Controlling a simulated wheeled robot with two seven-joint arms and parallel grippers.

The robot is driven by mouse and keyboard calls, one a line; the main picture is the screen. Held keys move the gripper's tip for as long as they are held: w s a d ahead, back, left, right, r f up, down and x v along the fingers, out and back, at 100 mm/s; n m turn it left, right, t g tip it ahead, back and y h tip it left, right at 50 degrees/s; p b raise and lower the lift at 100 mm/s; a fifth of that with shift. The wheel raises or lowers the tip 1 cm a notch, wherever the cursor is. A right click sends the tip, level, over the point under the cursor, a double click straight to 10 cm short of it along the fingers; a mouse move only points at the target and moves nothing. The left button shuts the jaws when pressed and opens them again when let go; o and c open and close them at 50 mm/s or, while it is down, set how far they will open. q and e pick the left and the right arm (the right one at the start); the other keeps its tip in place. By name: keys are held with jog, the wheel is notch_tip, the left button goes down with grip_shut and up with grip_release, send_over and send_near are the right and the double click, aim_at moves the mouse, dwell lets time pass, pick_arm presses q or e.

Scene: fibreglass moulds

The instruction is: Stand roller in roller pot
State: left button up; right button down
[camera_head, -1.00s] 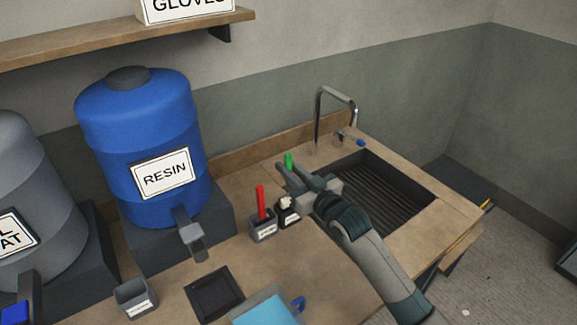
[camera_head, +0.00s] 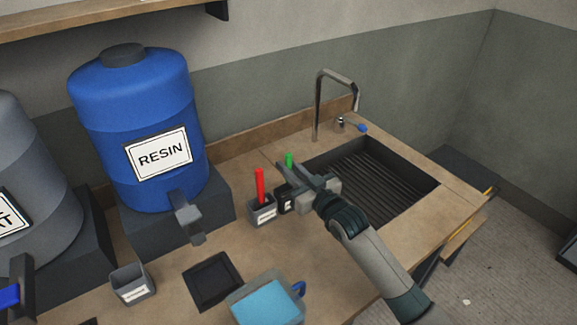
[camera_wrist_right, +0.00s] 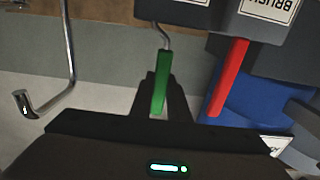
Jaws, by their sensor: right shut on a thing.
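The roller has a green handle (camera_head: 289,160) that stands upright in my right gripper (camera_head: 290,175), which is shut on it. In the right wrist view the green handle (camera_wrist_right: 161,83) lies between the fingers (camera_wrist_right: 160,100). Its bent wire runs into a dark pot (camera_wrist_right: 172,12). In the head view this small dark pot (camera_head: 285,199) stands below the gripper, partly hidden by it. The roller's head is hidden, apparently inside the pot. I cannot tell whether it touches the bottom. My left gripper is not clearly in view.
A grey brush pot (camera_head: 262,213) with a red-handled brush (camera_head: 259,187) stands close beside the roller pot. The sink (camera_head: 375,180) and tap (camera_head: 318,105) are to the right. The blue resin drum (camera_head: 135,110), an empty grey pot (camera_head: 133,289) and a black tray (camera_head: 212,281) are left.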

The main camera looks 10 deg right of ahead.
dwell(0.3)
jog(key=c, duration=1.6)
grip_release()
jog(key=shift+s, duration=0.1)
jog(key=shift+b+v, duration=2.35)
jog(key=shift+v, duration=6.25)
